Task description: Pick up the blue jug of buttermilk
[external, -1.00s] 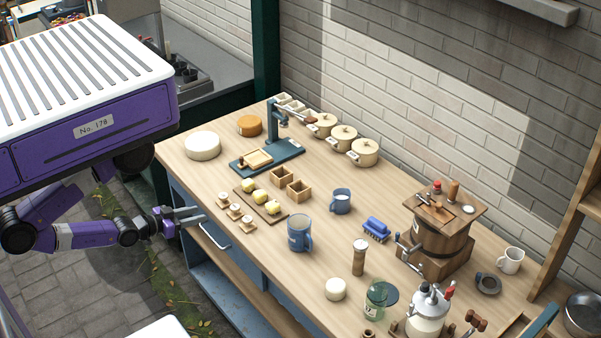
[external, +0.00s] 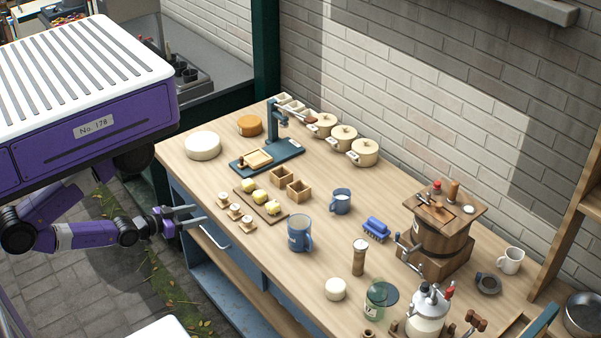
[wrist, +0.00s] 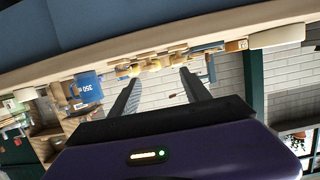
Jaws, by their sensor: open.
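The blue jug (external: 299,234) stands upright on the wooden bench near its front edge, with its handle on the right side and a pale label on its front. It also shows in the wrist view as a blue shape with a white label (wrist: 86,87) at the left, seen upside down. My gripper (external: 188,218) is open and empty just off the bench's front edge, left of the jug and apart from it. In the wrist view my two fingers (wrist: 158,84) are spread with nothing between them. The jug's contents are not clear to see.
A board with butter balls (external: 262,204) and small wooden stamps (external: 235,211) lie between my gripper and the jug. A wooden churn (external: 440,240) stands farther right.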

